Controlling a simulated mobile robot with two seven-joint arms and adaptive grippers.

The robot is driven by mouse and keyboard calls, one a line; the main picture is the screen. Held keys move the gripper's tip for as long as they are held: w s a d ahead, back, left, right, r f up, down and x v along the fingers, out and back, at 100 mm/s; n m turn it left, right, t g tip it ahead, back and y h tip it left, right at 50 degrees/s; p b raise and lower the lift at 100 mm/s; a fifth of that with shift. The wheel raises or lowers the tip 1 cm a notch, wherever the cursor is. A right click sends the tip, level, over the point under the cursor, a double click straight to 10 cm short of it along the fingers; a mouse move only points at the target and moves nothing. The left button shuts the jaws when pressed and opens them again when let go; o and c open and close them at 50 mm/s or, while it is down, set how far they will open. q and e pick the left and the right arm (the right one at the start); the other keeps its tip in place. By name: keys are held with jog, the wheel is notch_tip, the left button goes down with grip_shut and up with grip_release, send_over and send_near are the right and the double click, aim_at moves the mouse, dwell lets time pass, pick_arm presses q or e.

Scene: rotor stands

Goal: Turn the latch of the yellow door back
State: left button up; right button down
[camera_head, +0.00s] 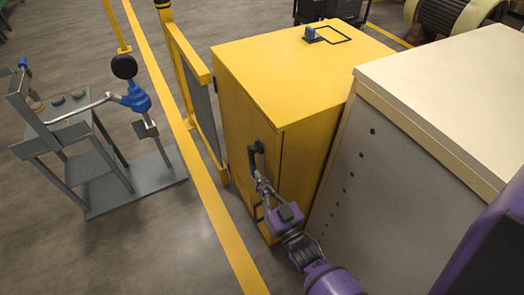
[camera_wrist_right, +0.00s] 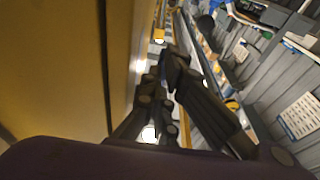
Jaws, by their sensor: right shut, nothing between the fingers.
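The yellow cabinet (camera_head: 285,75) stands in the middle of the head view, with its door (camera_head: 240,110) on the left-facing side. A black latch (camera_head: 256,147) sits on the door near its front edge. My right gripper (camera_head: 262,182) is just below the latch, close to the door face. Whether it touches the latch cannot be told. In the right wrist view the fingers (camera_wrist_right: 165,70) are shut and empty beside a large yellow-brown surface (camera_wrist_right: 60,70). The latch cannot be made out there. My left gripper is not in view.
A pale cabinet (camera_head: 400,140) stands close on the right. A yellow guard post and rail (camera_head: 188,60) stand left of the door. A grey stand with blue joints (camera_head: 130,185) is farther left.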

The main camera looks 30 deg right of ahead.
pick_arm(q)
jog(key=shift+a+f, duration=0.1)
pick_arm(e)
jog(key=shift+w+f, duration=0.1)
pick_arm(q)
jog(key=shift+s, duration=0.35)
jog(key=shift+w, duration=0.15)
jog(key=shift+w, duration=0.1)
pick_arm(e)
jog(key=s+f, duration=0.2)
jog(key=s, duration=0.9)
jog(key=shift+s+d, duration=0.2)
jog(key=shift+s, duration=0.2)
